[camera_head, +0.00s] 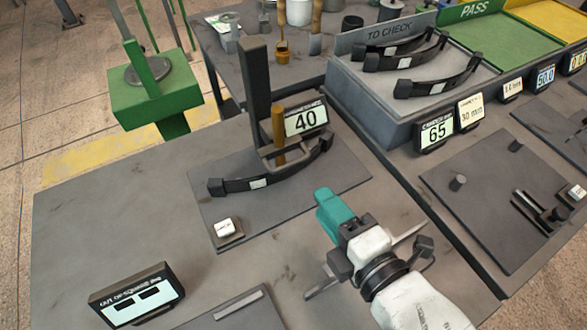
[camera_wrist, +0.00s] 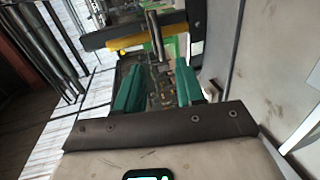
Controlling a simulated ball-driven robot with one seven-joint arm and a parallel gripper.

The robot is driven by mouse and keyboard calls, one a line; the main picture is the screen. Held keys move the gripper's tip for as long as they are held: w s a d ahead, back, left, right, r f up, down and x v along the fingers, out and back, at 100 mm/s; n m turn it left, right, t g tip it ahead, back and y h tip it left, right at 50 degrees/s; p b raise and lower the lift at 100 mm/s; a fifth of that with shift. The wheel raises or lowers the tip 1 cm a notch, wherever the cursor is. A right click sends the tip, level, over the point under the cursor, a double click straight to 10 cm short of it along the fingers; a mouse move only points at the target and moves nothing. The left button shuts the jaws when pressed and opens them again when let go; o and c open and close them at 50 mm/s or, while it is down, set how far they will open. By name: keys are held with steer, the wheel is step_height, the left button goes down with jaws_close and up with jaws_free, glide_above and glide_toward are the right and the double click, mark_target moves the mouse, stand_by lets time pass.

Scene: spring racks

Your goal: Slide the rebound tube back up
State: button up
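An upright ochre-brown cylinder (camera_head: 278,128) stands against a dark post (camera_head: 256,95) on a fixture plate; it may be the rebound tube, but no label shows this. A grey bracket (camera_head: 290,157) surrounds its lower part. A curved dark leaf spring (camera_head: 272,179) with block ends lies across the plate below it. My gripper (camera_head: 336,216) is over the bench, right of and nearer than the spring, apart from it. In the wrist view its teal fingers (camera_wrist: 157,87) are spread with nothing held between them. A grey metal rod (camera_wrist: 155,36) shows beyond the fingertips; I cannot tell what it is.
A display reading 40 (camera_head: 306,121) stands behind the spring. The "TO CHECK" tray (camera_head: 350,105) with several springs is at the upper right, beside a display reading 65 (camera_head: 436,133). A white button (camera_head: 225,228) and a tilted display (camera_head: 137,295) are at left.

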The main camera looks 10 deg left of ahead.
steer(key=p, duration=0.1)
glide_toward(279, 141)
steer(key=w+a+f, duration=0.1)
steer(key=w+f, duration=0.2)
steer(key=f, duration=0.1)
steer(key=shift+w+a+f, duration=0.3)
steer(key=shift+a+f, duration=0.05)
jaws_close()
stand_by(0.4)
